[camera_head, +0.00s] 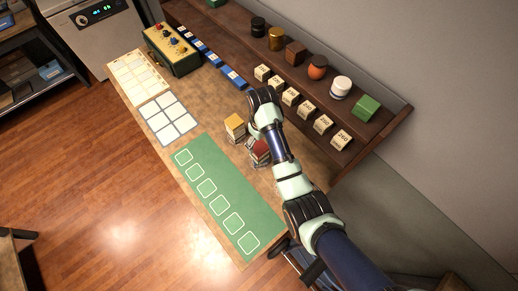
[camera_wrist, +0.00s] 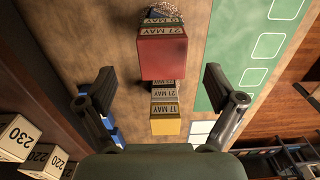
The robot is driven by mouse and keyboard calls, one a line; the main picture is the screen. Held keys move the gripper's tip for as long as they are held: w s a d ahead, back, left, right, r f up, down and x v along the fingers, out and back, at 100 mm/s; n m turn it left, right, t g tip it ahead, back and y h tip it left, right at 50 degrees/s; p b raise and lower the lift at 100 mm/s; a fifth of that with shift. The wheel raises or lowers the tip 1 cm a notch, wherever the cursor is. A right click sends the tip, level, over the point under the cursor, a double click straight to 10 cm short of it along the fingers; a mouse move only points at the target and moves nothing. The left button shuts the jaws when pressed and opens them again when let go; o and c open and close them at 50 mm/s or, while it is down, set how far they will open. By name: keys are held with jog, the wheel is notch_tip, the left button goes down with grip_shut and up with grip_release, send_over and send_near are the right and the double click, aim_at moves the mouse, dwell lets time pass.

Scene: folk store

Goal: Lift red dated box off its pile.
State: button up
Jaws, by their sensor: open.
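The red box (camera_wrist: 162,57) carries a printed date, "21 MAY", on its side and tops a pile of boxes. It also shows in the head view (camera_head: 261,147), partly hidden by my arm. Grey patterned and dated sides of other boxes show beside it in the wrist view. My gripper (camera_wrist: 159,73) is open, with one finger on each side of the red box in the picture and visible gaps between. It appears above the pile and holds nothing. In the head view my gripper is largely hidden by my wrist.
A yellow-topped pile (camera_head: 235,121), dated "17 MAY", stands close to the red one. A green mat (camera_head: 216,196) with outlined squares and a white grid card (camera_head: 170,119) lie on the table. Numbered blocks (camera_head: 291,97) line the shelf beside my arm.

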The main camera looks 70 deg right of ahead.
notch_tip(320, 180, down, 6)
jog(key=shift+a+f, duration=0.1)
jog(key=shift+a, duration=0.05)
jog(key=c, duration=1.3)
jog(key=shift+w, duration=0.1)
notch_tip(320, 180, up, 14)
jog(key=f+p, duration=0.1)
jog(key=p, duration=0.1)
notch_tip(320, 180, up, 7)
jog(key=p, duration=0.7)
send_over(260, 148)
